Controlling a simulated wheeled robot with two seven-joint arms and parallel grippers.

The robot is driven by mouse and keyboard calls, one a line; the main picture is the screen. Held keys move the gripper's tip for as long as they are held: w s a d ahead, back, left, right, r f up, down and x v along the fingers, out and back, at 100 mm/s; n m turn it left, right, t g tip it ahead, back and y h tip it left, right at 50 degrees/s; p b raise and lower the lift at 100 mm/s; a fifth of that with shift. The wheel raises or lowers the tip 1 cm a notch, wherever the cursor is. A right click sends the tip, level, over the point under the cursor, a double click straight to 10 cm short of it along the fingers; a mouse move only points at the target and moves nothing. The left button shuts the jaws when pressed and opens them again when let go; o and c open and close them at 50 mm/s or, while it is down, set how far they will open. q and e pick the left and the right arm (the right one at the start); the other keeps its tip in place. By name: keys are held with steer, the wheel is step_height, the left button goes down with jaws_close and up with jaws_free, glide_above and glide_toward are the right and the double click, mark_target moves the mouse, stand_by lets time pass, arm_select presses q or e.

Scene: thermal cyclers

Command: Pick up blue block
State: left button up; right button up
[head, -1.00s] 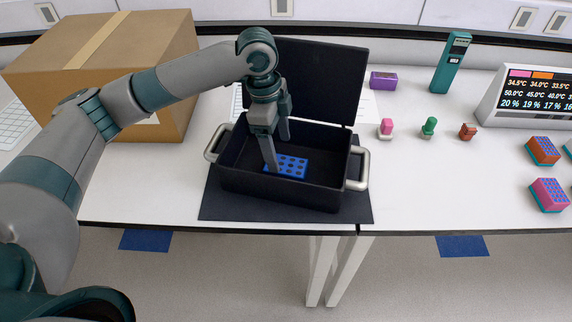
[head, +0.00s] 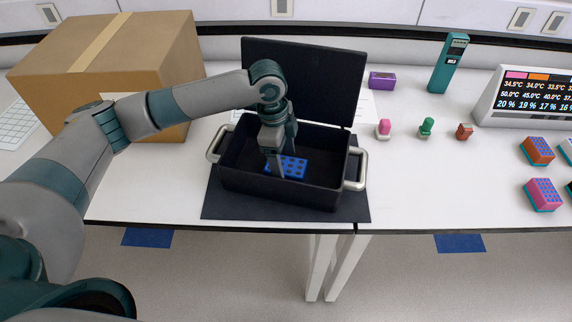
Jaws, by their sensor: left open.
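The blue block (head: 293,167) has a grid of dark holes on top. It lies on the floor of an open black box (head: 325,190) with light handles at both ends. My left gripper (head: 280,172) points down inside the box at the blue block, open, its fingers partly covering the block's left and middle part. I cannot tell whether the fingers touch the block. My right gripper is not in view.
The box's lid (head: 305,75) stands raised behind it. A large cardboard box (head: 110,70) is at the left. Small pink, green and brown items stand to the right, with an orange block (head: 537,150), a pink block (head: 543,194) and a display (head: 530,95) further right.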

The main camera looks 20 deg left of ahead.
mark_target(285, 164)
arm_select(q)
steer(key=shift+f, duration=0.15)
stand_by(0.3)
steer(key=c, duration=1.6)
steer(key=shift+w+r+b, duration=0.1)
steer(key=shift+r+b, duration=0.2)
steer(key=shift+r, duration=0.4)
step_height(285, 164, up, 9)
steer(key=shift+f+b, duration=0.1)
steer(key=shift+b, duration=1.1)
